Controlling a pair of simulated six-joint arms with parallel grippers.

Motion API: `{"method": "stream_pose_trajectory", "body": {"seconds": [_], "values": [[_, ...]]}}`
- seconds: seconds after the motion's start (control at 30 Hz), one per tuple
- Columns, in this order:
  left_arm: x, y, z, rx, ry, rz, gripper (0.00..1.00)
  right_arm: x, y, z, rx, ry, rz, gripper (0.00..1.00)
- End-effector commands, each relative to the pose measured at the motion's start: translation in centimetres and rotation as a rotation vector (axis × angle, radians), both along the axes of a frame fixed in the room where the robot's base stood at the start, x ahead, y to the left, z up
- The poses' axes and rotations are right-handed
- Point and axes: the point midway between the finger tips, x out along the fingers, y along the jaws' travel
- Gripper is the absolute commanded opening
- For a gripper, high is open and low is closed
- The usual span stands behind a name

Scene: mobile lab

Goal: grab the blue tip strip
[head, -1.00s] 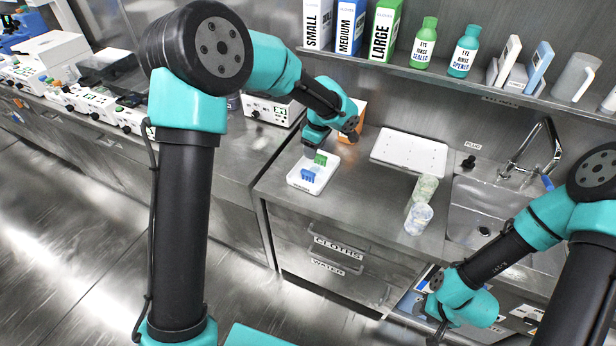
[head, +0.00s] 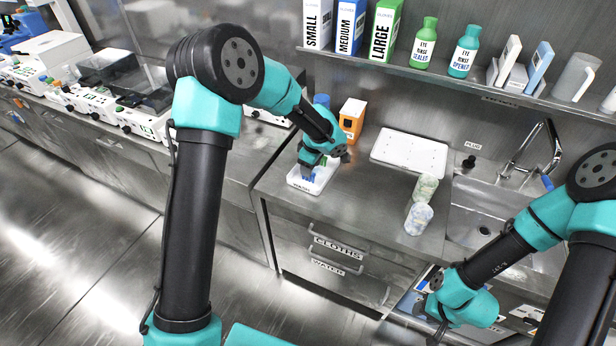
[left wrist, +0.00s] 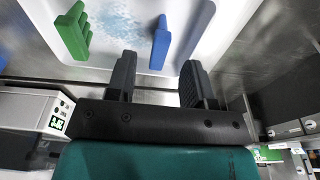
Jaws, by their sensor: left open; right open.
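The blue tip strip (left wrist: 160,42) stands in the white tray (left wrist: 221,38), ahead of my left gripper (left wrist: 155,78) and between the lines of its two fingers in the left wrist view. My left gripper is open and empty, apart from the strip. In the head view a bit of the blue strip (head: 309,177) shows below my left gripper (head: 312,166), over the tray (head: 296,184). A green strip (left wrist: 73,32) stands left of the blue one in the left wrist view; my gripper hides it in the head view. My right gripper (head: 436,330) is low at the right, away from the tray.
An orange box (head: 351,119) stands behind the tray. A white drainer board (head: 409,154) and two cups (head: 419,216) are to the right, then the sink (head: 478,205). The counter between tray and cups is clear.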

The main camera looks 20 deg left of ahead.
Motion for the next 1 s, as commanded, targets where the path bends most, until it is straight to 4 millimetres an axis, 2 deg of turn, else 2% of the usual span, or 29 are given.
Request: {"method": "stream_pose_trajectory", "body": {"seconds": [0.23,0.37,0.87,1.0], "values": [[0.2,0.7,-3.3,0.001,0.004,0.000,0.48,0.0,0.0,0.0,0.000,0.000,0.000,0.43],[0.2,0.8,-4.4,0.000,0.002,-0.001,0.48,0.0,0.0,0.0,0.000,0.000,0.000,0.43],[0.2,0.9,-4.6,0.000,0.001,0.000,0.48,0.0,0.0,0.0,0.000,0.000,0.000,0.43],[0.2,0.9,-4.6,0.000,0.001,0.000,0.36,0.0,0.0,0.0,0.000,0.000,0.000,0.43]]}}
